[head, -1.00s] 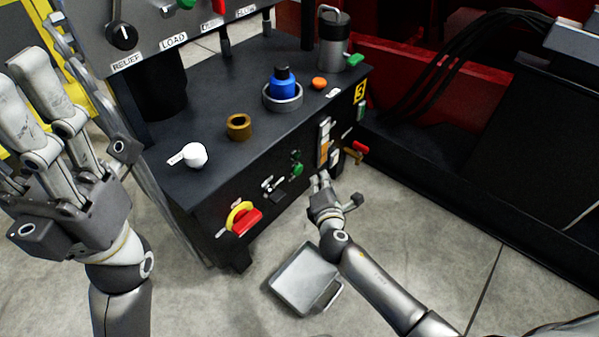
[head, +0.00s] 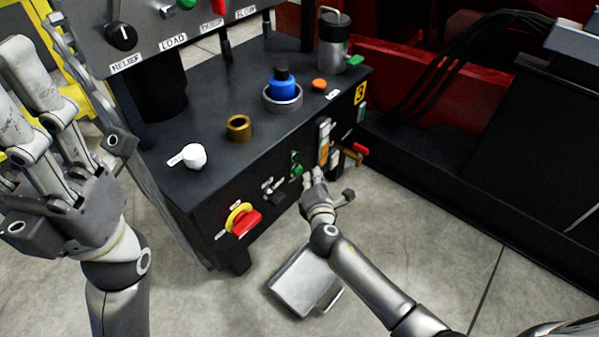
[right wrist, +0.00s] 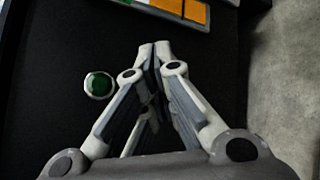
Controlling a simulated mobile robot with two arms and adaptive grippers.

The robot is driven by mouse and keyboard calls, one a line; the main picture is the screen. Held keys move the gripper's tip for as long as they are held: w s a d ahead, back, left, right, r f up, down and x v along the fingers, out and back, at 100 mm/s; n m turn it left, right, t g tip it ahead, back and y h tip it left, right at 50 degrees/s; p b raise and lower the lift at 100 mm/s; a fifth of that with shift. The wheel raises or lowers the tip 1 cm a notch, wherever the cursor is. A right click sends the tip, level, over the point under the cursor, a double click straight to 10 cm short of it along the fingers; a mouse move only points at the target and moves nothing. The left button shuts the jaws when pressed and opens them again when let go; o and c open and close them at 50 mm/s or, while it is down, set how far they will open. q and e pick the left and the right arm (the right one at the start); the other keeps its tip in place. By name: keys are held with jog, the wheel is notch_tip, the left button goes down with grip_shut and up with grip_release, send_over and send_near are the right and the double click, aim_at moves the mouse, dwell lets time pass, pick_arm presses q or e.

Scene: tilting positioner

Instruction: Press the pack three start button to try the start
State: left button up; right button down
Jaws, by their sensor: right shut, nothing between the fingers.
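A green button (head: 297,170) sits on the front face of the black cabinet marked 3, below a darker round fitting. It also shows in the right wrist view (right wrist: 98,84) as a green disc with a pale rim. I cannot read a label on it. My right gripper (head: 311,174) is shut and empty, close in front of the cabinet face, just right of the button. In the right wrist view its joined fingertips (right wrist: 153,47) are to the right of and above the button, apart from it in the picture. My left gripper (head: 38,70) looks open and empty at the left.
An orange-and-white gauge (head: 324,145) and a red-handled valve (head: 360,149) are right of the button. A metal tray (head: 300,285) lies on the floor below. Floor at right is clear.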

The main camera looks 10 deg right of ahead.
dwell(0.6)
jog(key=shift+w+a, duration=0.1)
jog(key=shift+w+a, duration=0.2)
jog(key=shift+w, duration=0.1)
dwell(0.5)
